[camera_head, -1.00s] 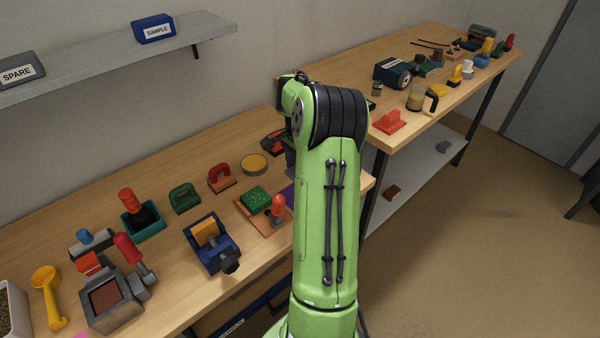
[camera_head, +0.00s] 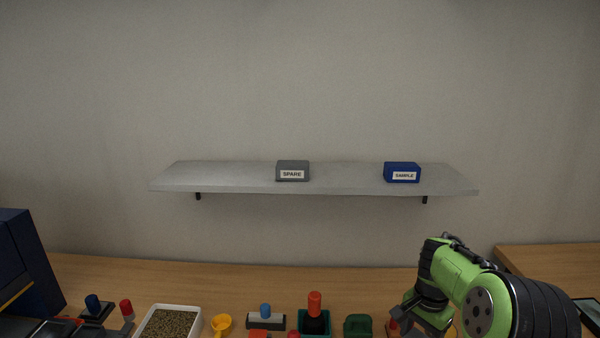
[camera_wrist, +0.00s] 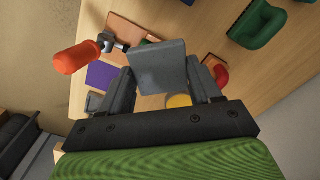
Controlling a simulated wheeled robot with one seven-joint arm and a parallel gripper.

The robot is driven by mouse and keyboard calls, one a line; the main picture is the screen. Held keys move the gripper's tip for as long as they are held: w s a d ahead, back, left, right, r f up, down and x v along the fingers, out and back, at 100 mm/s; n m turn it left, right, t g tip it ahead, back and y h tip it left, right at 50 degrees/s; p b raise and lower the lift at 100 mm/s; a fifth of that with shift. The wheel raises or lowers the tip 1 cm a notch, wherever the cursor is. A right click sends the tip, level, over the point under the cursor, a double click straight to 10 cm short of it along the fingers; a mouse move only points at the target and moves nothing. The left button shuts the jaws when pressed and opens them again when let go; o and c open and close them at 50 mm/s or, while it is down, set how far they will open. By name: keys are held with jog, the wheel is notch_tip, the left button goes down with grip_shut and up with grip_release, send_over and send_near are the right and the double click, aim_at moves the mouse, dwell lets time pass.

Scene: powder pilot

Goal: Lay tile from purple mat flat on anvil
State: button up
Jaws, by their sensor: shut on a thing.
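My gripper (camera_wrist: 162,78) is shut on a flat grey square tile (camera_wrist: 158,62), which shows between the two fingers in the wrist view. The purple mat (camera_wrist: 101,75) lies on the bench beyond the left finger, with no tile on the part that shows. In the head view my gripper (camera_head: 415,312) is low at the right, above the bench, and the tile cannot be made out there. I cannot pick out an anvil in either current view.
An orange-handled tool (camera_wrist: 78,57) and a wooden board (camera_wrist: 130,32) are near the held tile. A wall shelf (camera_head: 340,180) holds SPARE and SAMPLE blocks.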

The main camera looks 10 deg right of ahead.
jog(key=w+a+r+n+p, duration=0.1)
jog(key=a+n, duration=0.3)
jog(key=a, duration=0.6)
jog(key=a+r+n+p, duration=0.1)
jog(key=a+r+n, duration=0.2)
jog(key=a, duration=0.7)
jog(key=shift+w+r+n, duration=0.35)
jog(key=shift+n, duration=0.85)
jog(key=shift+d, duration=0.1)
